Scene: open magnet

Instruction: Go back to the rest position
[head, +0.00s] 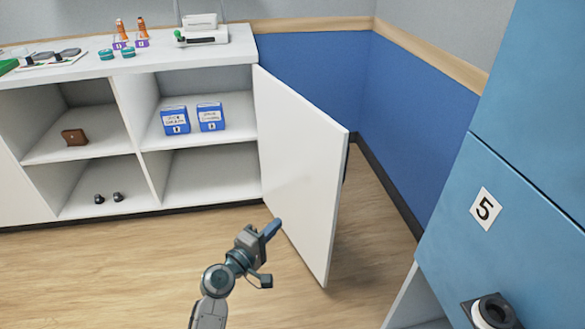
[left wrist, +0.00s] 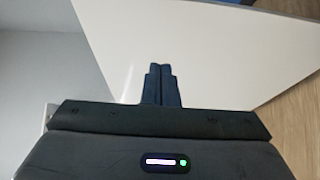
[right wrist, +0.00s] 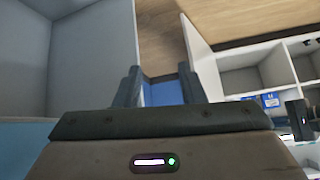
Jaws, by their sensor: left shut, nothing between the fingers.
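My left gripper (head: 272,229) is in front of the open white cabinet door (head: 305,165). In the left wrist view its two dark fingers (left wrist: 161,72) are together and empty, with the white door panel (left wrist: 225,60) behind them. I cannot tell whether the fingertips touch the door. My right gripper is outside the head view. In the right wrist view its fingers (right wrist: 160,72) are apart with nothing between them, and a grey-walled open compartment (right wrist: 95,60) is at the left.
The white cabinet (head: 130,75) holds two blue boxes (head: 210,117), a brown wallet-like item (head: 74,137) and small dark items (head: 118,196). Wooden floor (head: 110,270) is clear at left.

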